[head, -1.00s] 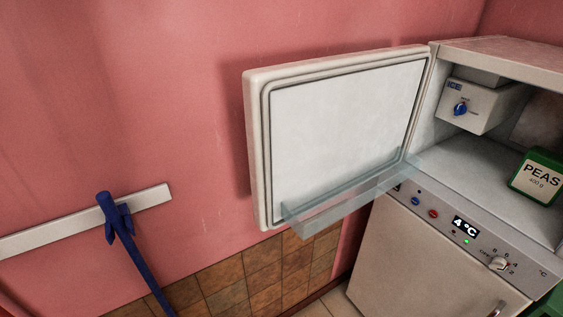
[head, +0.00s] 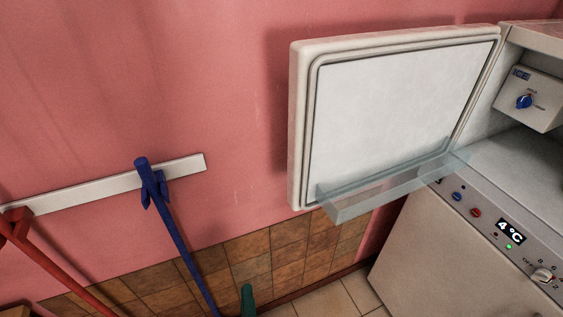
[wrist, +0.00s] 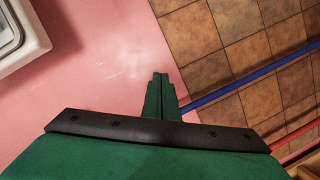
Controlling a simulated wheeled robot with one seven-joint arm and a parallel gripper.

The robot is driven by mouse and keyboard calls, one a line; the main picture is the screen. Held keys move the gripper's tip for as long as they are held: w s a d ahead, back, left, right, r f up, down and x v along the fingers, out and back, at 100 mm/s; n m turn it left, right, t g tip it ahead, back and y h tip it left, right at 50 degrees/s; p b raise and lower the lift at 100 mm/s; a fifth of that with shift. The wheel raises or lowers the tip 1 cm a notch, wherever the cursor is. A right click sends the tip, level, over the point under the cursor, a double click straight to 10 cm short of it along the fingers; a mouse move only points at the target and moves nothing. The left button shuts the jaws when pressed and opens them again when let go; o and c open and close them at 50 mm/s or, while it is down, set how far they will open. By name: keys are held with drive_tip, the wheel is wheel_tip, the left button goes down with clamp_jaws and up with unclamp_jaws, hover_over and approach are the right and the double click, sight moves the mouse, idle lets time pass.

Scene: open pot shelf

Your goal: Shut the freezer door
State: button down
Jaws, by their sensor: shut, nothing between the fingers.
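The freezer door (head: 400,105) stands wide open in the head view, swung to the left of the freezer (head: 530,150). Its white inner face with a grey seal and a clear shelf (head: 390,192) along the bottom faces me. Its hinge side meets the freezer's left edge. A pale corner, likely of the door (wrist: 22,40), shows at the upper left of the wrist view. My green gripper (wrist: 160,82) is shut and empty there, apart from that corner. Its tip (head: 248,297) shows at the bottom edge of the head view, below and left of the door.
A white wall rail (head: 110,187) holds a blue-handled tool (head: 168,215) and a red-handled one (head: 55,265) on the left. The pink wall (head: 130,80) is behind the door. An ice unit (head: 528,98) is inside the freezer; a control panel (head: 490,222) is below.

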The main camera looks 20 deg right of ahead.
drive_tip(key=w+d+r+n+h, duration=0.1)
drive_tip(key=w+d+r+h, duration=0.15)
drive_tip(key=w+r, duration=0.4)
drive_tip(key=w+d+r+h, duration=0.2)
drive_tip(key=w+r+h, duration=0.2)
drive_tip(key=w+r, duration=0.3)
drive_tip(key=d+r+m+g+h, duration=0.35)
drive_tip(key=r+g+h, duration=0.2)
drive_tip(key=r, duration=1.05)
drive_tip(key=x, duration=0.9)
drive_tip(key=shift+w+d, duration=0.15)
drive_tip(key=shift+d, duration=0.05)
drive_tip(key=shift+d+t, duration=0.1)
drive_tip(key=shift+t, duration=0.15)
